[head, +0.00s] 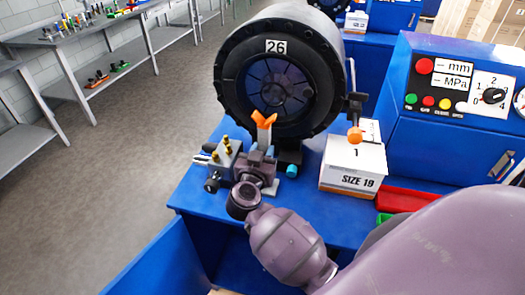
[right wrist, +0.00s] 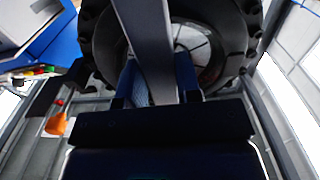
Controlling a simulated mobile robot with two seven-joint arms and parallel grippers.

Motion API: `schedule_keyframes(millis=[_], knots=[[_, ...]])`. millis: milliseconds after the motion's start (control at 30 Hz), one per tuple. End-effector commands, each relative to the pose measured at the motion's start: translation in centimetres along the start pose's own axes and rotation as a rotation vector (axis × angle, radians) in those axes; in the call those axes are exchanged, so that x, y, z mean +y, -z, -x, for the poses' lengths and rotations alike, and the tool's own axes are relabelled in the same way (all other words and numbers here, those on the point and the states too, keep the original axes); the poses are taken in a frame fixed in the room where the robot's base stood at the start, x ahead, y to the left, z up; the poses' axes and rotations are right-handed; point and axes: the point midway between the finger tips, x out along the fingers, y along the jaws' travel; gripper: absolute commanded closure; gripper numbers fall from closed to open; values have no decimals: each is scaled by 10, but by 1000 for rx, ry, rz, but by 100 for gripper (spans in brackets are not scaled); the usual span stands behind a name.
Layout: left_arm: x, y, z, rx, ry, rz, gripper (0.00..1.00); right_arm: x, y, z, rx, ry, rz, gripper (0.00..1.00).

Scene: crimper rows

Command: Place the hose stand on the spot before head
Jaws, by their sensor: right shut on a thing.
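The hose stand (head: 264,132) has a pale grey post and an orange forked top, and it is upright in front of the crimper head (head: 237,80), a big black ring marked 26. My right gripper (head: 262,160) is shut on the stand's post. In the right wrist view the grey post (right wrist: 148,45) runs up between my two blue fingers, with the black ring (right wrist: 100,40) behind it. The gripper hides much of the stand's lower part. I cannot tell whether its foot touches the blue bench (head: 208,190). My left gripper is not in view.
A small metal block with brass fittings (head: 226,158) stands close left of my gripper. A white box marked SIZE 19 (head: 352,165) is to the right, below an orange-knobbed lever (head: 354,133). A red tray (head: 405,199) and a control panel (head: 455,88) are farther right.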

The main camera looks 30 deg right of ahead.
Motion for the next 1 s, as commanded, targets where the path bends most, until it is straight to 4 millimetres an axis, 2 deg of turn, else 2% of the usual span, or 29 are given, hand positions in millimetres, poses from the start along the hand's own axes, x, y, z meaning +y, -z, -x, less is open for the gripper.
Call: schedule_keyframes(millis=[100, 133, 300, 667, 767, 1000], knots=[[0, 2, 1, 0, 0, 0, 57, -1, 4, 0, 10, 1, -4, 100], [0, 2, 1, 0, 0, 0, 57, 0, -1, 0, 0, 0, 1, 65], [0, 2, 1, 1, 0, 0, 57, 0, -2, 0, 0, 0, 1, 43], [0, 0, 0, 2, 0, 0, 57, 0, 0, 4, -2, 0, -1, 43], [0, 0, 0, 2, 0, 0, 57, 0, -1, 16, -4, 1, 0, 43], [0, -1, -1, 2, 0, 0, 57, 0, -1, 61, -4, 1, -1, 43]])
